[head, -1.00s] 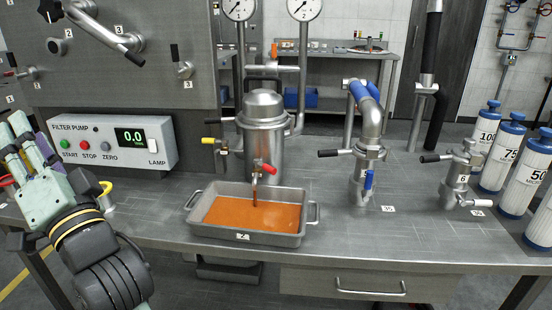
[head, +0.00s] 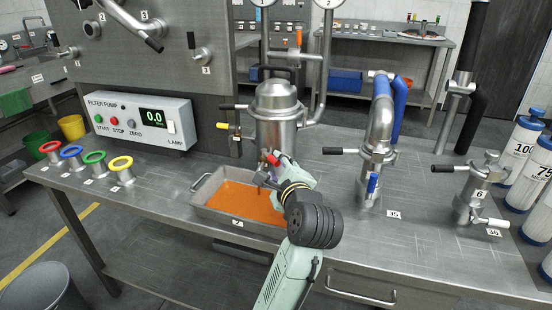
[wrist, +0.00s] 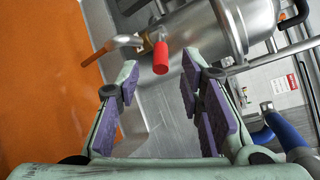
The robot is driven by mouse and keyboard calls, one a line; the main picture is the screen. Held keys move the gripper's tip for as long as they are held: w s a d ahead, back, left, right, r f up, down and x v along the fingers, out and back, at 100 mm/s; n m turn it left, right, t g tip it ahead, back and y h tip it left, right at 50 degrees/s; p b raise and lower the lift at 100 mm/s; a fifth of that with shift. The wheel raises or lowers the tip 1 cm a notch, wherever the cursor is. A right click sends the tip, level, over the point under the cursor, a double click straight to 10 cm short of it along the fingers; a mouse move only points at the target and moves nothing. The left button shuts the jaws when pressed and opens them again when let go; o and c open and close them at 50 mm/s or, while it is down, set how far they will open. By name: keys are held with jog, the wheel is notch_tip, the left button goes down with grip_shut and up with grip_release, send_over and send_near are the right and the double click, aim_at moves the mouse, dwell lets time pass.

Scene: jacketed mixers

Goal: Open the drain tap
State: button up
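The drain tap is at the front foot of the steel vessel (head: 277,108), with a red handle (head: 272,159). In the wrist view the red handle (wrist: 160,58) hangs down beside the tap's short pipe (wrist: 127,41), just beyond my fingertips. My gripper (wrist: 160,80) is open, with its purple pads on either side of an empty gap that faces the handle. In the head view my gripper (head: 276,176) is close to the tap and partly hides it. Whether a finger touches the handle cannot be told.
A tray (head: 205,188) of orange liquid stands under the tap. A blue-sleeved pipe (head: 381,115) with a valve stands to the right. The filter pump box (head: 145,118) and several coloured rings are on the left. The bench front right of my arm is clear.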

aim_at(276, 164)
jog(key=p+x, duration=0.1)
jog(key=x, duration=0.4)
jog(key=shift+w+f, duration=0.1)
jog(key=shift+w, duration=0.25)
jog(key=shift+c, duration=0.4)
grip_shut()
